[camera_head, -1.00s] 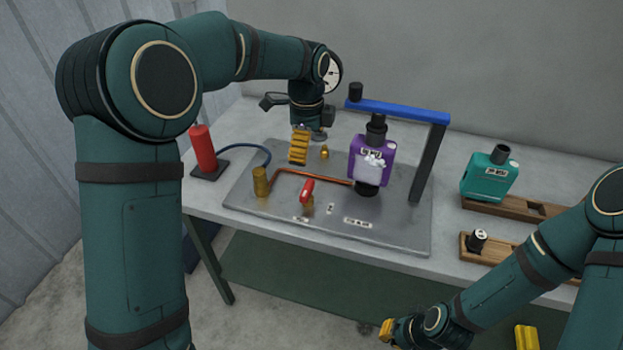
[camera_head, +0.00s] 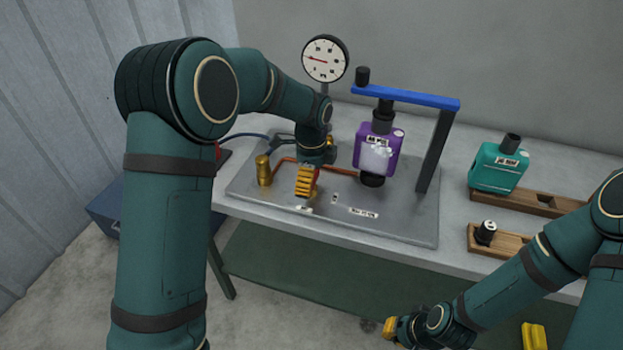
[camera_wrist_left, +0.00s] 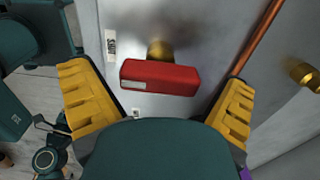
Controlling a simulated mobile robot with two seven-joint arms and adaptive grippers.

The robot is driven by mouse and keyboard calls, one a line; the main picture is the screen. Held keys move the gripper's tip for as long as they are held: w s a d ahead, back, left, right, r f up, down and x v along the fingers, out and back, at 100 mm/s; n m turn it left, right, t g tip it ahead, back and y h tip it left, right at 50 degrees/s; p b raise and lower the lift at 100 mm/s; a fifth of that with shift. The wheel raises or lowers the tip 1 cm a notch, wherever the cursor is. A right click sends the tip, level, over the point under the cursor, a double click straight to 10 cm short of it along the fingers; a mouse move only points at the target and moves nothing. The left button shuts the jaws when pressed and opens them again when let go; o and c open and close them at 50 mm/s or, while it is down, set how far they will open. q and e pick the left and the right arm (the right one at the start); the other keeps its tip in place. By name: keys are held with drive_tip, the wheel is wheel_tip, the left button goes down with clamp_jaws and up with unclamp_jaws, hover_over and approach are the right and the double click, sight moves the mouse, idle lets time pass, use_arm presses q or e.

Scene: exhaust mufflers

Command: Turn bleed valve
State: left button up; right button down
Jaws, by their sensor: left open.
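The red-handled valve has a bar-shaped red handle (camera_wrist_left: 160,77) on a brass stem (camera_wrist_left: 160,49), seen in the left wrist view. My left gripper (camera_head: 307,182) is open above the metal plate (camera_head: 395,222). Its yellow fingers stand on either side of the red handle, with a visible gap on both sides. In the head view the gripper hides most of the handle. A small printed label (camera_wrist_left: 110,43) lies left of the stem. My right gripper (camera_head: 390,328) is low in front of the table; its opening cannot be made out.
A copper pipe (camera_head: 340,170) crosses the plate beside my left gripper. A brass post (camera_head: 264,171) stands to the left. A purple muffler (camera_head: 371,155) sits under a blue bar (camera_head: 405,96). A round gauge (camera_head: 325,59) stands behind. A teal muffler (camera_head: 497,170) stands at right.

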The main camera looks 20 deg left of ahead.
use_arm(q)
drive_tip(key=c, duration=1.1)
drive_tip(key=shift+r, duration=0.1)
drive_tip(key=n+p, duration=0.2)
drive_tip(key=n, duration=0.1)
drive_tip(key=shift+r+n, duration=0.1)
drive_tip(key=shift+n, duration=0.3)
drive_tip(key=n+p, duration=0.1)
drive_tip(key=n, duration=0.3)
drive_tip(key=shift+n+p, duration=0.3)
drive_tip(key=shift+p, duration=0.1)
drive_tip(key=n+p, duration=0.1)
drive_tip(key=n, duration=0.3)
drive_tip(key=shift+n, duration=0.3)
drive_tip(key=n+p, duration=0.1)
drive_tip(key=n, duration=0.3)
drive_tip(key=shift+n, duration=0.4)
drive_tip(key=shift+p, duration=0.3)
